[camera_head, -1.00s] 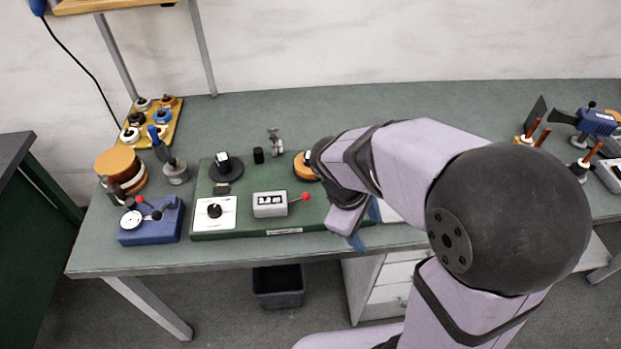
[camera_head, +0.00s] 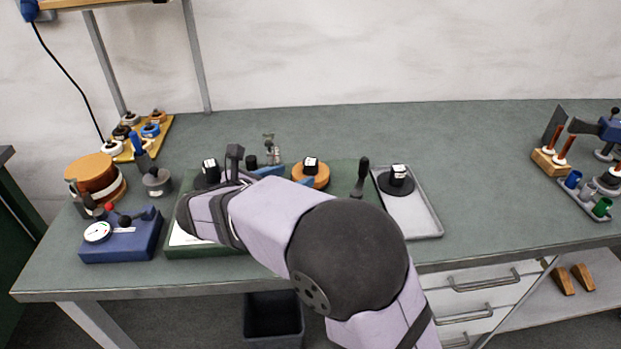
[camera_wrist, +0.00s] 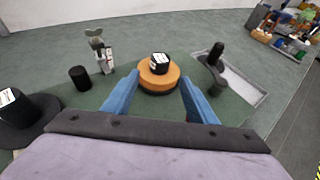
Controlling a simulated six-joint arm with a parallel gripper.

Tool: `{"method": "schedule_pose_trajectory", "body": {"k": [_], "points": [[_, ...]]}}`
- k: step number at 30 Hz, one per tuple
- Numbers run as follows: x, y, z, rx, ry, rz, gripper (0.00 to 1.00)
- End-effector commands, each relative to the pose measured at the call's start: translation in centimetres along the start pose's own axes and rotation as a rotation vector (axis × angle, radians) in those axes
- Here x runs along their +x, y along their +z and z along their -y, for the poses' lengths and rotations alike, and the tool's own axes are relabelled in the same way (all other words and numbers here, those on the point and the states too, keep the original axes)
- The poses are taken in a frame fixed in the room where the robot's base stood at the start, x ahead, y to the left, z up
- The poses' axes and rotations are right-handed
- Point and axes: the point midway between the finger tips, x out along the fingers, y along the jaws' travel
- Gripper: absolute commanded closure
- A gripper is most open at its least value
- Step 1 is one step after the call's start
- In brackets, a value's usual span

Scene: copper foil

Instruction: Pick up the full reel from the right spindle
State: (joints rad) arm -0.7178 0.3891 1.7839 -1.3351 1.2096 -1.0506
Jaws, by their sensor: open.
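The full reel (camera_head: 318,181) is an orange-copper disc with a black hub and a white label on top. It sits at the right end of the green machine board, and the spindle under it is hidden. In the wrist view the reel (camera_wrist: 147,84) lies just ahead, between and beyond my two blue fingers. My gripper (camera_wrist: 157,92) is open and empty, apart from the reel. In the head view, blue parts of my gripper (camera_head: 283,174) show to the left of the reel, with my arm covering much of the board.
A black reel (camera_head: 209,172) stands at the board's left. A dark-handled lever (camera_head: 361,178) stands right of the full reel. Beyond it a grey tray (camera_head: 425,212) holds another black reel (camera_head: 396,183). A black post (camera_wrist: 80,78) and metal bracket (camera_wrist: 104,58) stand left of the reel.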

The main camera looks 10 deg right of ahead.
Motion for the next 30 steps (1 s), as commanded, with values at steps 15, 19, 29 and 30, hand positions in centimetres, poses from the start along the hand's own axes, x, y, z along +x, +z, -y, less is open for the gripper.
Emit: {"method": "schedule_pose_trajectory", "body": {"k": [15,19,29,30], "points": [[2.8,0.1,0.0,0.004,-0.003,-0.003,0.48],[4.4,0.2,-0.1,0.003,-0.005,-0.003,0.48],[7.2,0.2,-0.2,0.004,-0.003,-0.002,0.48],[7.3,0.2,-0.2,0.004,-0.002,-0.002,0.48]]}}
